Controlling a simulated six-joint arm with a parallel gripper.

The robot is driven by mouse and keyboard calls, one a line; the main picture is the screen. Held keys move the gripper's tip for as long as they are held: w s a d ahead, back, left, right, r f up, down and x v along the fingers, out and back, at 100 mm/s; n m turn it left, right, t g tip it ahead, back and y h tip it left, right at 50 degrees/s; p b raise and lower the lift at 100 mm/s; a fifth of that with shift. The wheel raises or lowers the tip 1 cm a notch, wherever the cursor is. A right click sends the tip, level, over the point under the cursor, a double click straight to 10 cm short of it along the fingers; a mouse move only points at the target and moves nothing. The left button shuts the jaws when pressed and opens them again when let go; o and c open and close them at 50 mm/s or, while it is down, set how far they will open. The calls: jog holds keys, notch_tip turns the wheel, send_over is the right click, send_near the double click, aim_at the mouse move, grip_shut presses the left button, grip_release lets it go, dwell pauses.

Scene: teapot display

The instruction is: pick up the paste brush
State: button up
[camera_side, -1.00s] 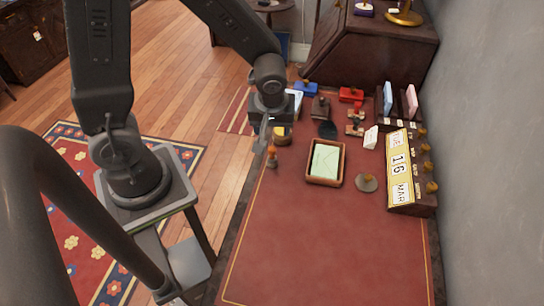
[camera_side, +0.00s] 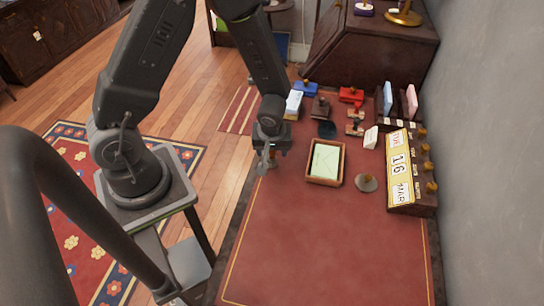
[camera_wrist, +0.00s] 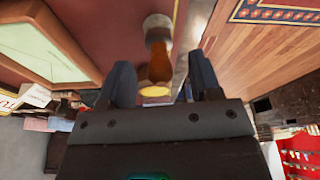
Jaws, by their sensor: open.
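The paste brush shows in the wrist view as an orange-brown handle (camera_wrist: 160,67) with a pale yellow end toward me and a grey part at its far end. It lies in line with the gap between my gripper's two dark fingers (camera_wrist: 160,80), with clear space on both sides. In the side view my gripper (camera_side: 269,157) is low over the left edge of the red desk top and hides most of the brush. My gripper is open and holds nothing.
A wooden tray (camera_side: 311,180) with a pale green envelope sits just right of my gripper. A round knobbed object (camera_side: 366,183) and a date display (camera_side: 398,168) stand farther right. Stamps and small boxes crowd the back. The front of the desk (camera_side: 330,245) is clear.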

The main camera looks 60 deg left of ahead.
jog(key=shift+x, duration=1.3)
jog(key=shift+c, duration=0.3)
jog(key=c, duration=0.9)
